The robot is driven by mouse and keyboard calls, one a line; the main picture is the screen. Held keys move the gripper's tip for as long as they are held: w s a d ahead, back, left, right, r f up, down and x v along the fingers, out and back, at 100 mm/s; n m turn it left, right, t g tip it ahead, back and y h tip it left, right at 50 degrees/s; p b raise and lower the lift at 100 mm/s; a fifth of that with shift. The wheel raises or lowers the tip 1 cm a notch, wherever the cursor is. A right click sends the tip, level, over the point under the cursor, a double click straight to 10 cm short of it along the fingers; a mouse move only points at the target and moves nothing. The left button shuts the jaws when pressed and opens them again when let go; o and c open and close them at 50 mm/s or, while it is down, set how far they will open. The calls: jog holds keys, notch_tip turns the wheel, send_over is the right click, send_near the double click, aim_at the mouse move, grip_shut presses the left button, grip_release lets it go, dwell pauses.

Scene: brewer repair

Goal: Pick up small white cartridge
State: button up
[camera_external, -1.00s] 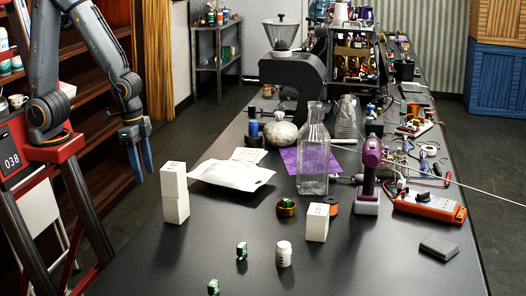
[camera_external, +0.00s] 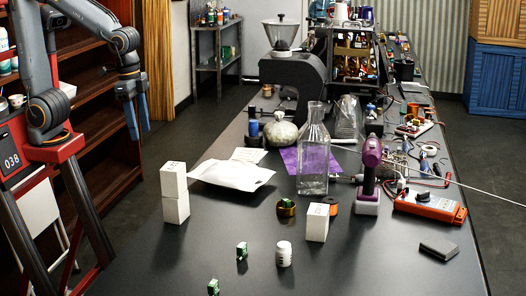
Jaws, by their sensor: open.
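My gripper (camera_external: 139,131), with blue fingers, is open and empty. It hangs fingers down at the left, in front of the brown shelf and apart from everything on the table. Several small white things could be the cartridge, and I cannot tell which is meant. Two white blocks (camera_external: 175,193) stand stacked at the table's left side, the closest in the picture to my gripper. A single white block (camera_external: 317,223) stands upright near the middle. A small white bottle (camera_external: 284,255) with a label stands in the front middle.
Two green parts (camera_external: 241,251) (camera_external: 213,287) lie at the front. A white pouch (camera_external: 231,174), glass bottle (camera_external: 313,155), purple drill (camera_external: 369,165) and orange meter (camera_external: 430,206) stand or lie behind. A dark block (camera_external: 438,248) lies at right. The front-left tabletop is clear.

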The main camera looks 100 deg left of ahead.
jog(key=w+d+r+m+t+b, duration=0.1)
jog(key=w+d+r, duration=0.2)
jog(key=w, duration=0.7)
jog(key=w+d+r+m+b, duration=0.15)
jog(key=w+d, duration=0.25)
jog(key=w, duration=0.7)
jog(key=m+t+h+b, duration=0.1)
jog(key=m+h+b, duration=0.1)
jog(key=m+b, duration=0.2)
send_over(282, 243)
jog(key=s+a, duration=0.1)
jog(key=s, duration=0.1)
notch_tip(282, 243, down, 4)
jog(key=shift+n, duration=0.25)
jog(key=f, duration=0.8)
jog(key=w+f+p, duration=0.1)
jog(key=f, duration=0.3)
jog(key=shift+f, duration=0.2)
jog(key=shift+t, duration=0.3)
jog(key=shift+d+p+x, duration=0.1)
jog(key=shift+p+x, duration=0.5)
jog(key=shift+x, duration=0.75)
jog(key=shift+d+p+x, duration=0.15)
jog(key=shift+p+x, duration=0.4)
jog(key=shift+x, duration=0.8)
jog(key=shift+s, duration=0.15)
